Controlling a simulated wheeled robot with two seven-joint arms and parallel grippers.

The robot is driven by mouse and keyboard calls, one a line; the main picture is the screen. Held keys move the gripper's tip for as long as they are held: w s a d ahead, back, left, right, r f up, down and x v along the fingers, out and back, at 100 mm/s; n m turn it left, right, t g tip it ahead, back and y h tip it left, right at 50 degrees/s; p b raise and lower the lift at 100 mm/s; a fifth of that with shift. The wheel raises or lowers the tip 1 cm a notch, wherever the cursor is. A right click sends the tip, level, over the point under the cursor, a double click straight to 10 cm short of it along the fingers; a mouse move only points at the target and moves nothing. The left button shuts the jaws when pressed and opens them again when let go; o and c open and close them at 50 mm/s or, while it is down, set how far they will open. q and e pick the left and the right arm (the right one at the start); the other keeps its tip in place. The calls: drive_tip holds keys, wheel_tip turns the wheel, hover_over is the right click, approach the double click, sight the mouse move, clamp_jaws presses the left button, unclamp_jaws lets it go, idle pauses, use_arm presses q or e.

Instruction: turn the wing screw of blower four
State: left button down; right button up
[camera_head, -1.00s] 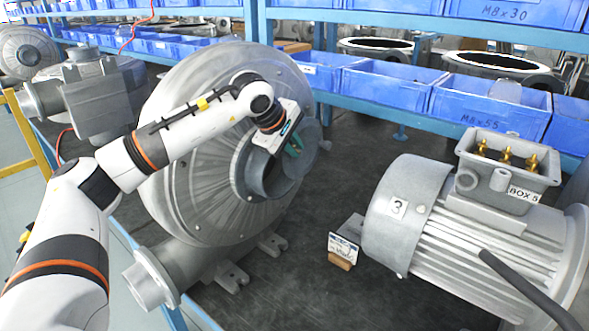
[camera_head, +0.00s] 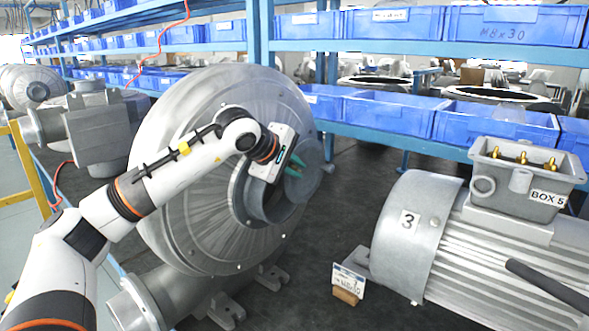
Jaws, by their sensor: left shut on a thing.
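A large grey blower (camera_head: 190,190) with a round ribbed housing stands on the dark bench, left of centre. Its number does not show. Its round inlet collar (camera_head: 310,180) faces right. My left gripper (camera_head: 294,168) reaches across the housing from the left to the mouth of the collar. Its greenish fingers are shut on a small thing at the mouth. The held thing is hidden by the fingers; it is at the place of the wing screw, but I cannot make out its shape. My right gripper is not in view.
A grey motor (camera_head: 400,235) marked 3, with a terminal box (camera_head: 530,180) labelled BOX 5, stands at the right. A small tag (camera_head: 348,281) stands between. Blue bins (camera_head: 390,115) line the shelf behind. Another blower (camera_head: 95,130) is at the left.

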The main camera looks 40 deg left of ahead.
use_arm(q)
drive_tip(key=c, duration=1.4)
unclamp_jaws()
drive_tip(key=shift+s, duration=0.1)
drive_tip(key=b+v, duration=0.1)
drive_tip(key=v, duration=1.1)
